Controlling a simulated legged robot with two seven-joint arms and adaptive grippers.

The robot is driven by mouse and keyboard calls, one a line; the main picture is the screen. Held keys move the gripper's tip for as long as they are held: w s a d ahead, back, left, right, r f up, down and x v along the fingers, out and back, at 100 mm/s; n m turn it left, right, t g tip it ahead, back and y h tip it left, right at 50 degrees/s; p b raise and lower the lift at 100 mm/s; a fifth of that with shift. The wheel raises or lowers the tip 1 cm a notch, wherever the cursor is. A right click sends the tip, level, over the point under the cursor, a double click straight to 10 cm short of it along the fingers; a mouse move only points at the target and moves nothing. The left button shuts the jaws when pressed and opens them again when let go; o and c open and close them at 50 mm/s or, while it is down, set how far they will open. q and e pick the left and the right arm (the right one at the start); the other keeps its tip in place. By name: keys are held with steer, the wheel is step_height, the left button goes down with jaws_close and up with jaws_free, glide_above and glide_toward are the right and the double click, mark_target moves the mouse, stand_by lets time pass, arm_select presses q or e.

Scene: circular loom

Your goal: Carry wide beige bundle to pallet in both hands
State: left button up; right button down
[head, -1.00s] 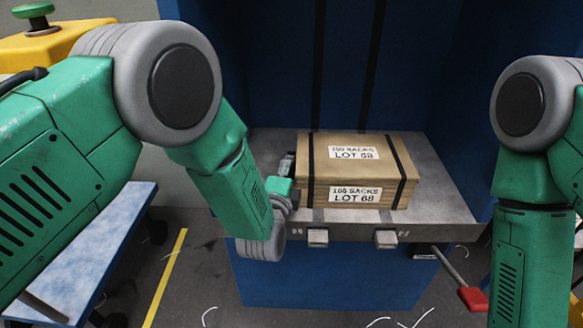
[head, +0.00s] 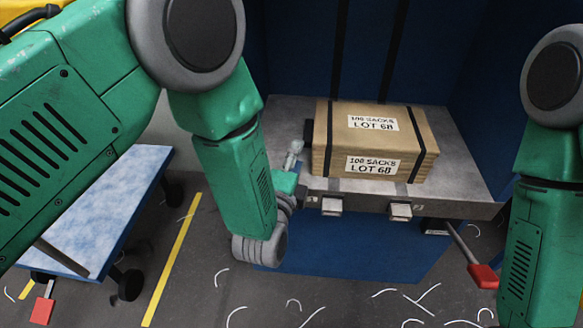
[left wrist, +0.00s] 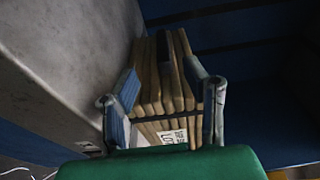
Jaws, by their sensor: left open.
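The wide beige bundle (head: 388,139) is a box-shaped stack with two dark straps and labels reading "100 SACKS LOT 68". It lies flat on the grey metal shelf (head: 466,178) of the blue press. My left gripper (head: 297,160) is at the bundle's left end, low near the shelf. In the left wrist view my left gripper (left wrist: 166,100) is open, with the layered end of the bundle (left wrist: 160,75) showing between its fingers; contact cannot be told. My right arm is at the right edge, its gripper out of view. No pallet can be made out.
A blue-topped cart (head: 100,205) on wheels stands at the left beside a yellow floor line (head: 172,260). Two metal clamps stick out from the shelf front. A red-handled lever (head: 482,275) juts out at the front right. Strap scraps litter the floor.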

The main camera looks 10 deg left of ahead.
arm_select(q)
steer(key=s, duration=0.4)
steer(key=shift+a, duration=0.4)
